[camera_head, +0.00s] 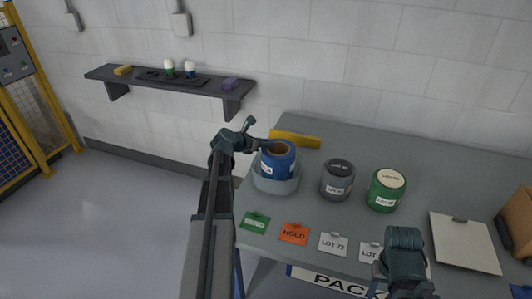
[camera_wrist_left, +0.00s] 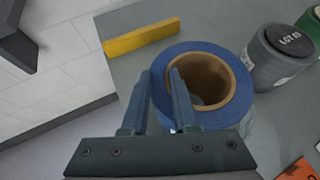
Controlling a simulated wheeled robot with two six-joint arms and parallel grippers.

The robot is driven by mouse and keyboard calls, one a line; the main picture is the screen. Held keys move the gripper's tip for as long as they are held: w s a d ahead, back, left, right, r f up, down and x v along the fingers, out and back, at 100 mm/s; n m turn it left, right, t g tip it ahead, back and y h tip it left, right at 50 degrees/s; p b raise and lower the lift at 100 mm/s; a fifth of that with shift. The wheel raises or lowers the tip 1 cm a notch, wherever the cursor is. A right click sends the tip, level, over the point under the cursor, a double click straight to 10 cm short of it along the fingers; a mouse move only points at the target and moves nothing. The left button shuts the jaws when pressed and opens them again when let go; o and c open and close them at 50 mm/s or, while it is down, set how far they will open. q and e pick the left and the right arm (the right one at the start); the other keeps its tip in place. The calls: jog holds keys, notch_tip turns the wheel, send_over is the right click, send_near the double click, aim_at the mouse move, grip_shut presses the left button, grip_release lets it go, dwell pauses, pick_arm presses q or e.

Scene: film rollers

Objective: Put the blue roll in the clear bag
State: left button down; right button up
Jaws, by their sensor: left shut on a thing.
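The blue roll (camera_head: 284,168), with a brown core, stands upright within the rim of the clear bag (camera_head: 263,185), a translucent grey round holder at the table's left end. The roll's upper part shows above the rim; I cannot tell whether it touches the bottom. My left gripper (camera_head: 264,144) is shut on the roll's wall. In the left wrist view, one finger of this gripper (camera_wrist_left: 162,78) is at the core opening and the other outside the blue roll (camera_wrist_left: 205,51). My right gripper (camera_head: 403,262) is at the table's front edge, its jaws unclear.
A dark grey pot (camera_head: 337,181) and a green pot (camera_head: 386,190) stand right of the bag. A yellow bar (camera_head: 296,138) lies behind. Several tags, including an orange HOLD tag (camera_head: 295,233), line the front. A clipboard (camera_head: 464,243) and cardboard box (camera_head: 520,222) are at right.

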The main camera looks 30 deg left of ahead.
pick_arm(q)
notch_tip(320, 180, down, 4)
jog(key=b, duration=0.3)
jog(key=shift+r, duration=0.4)
jog(key=c, duration=1.1)
grip_release()
jog(key=o, duration=0.4)
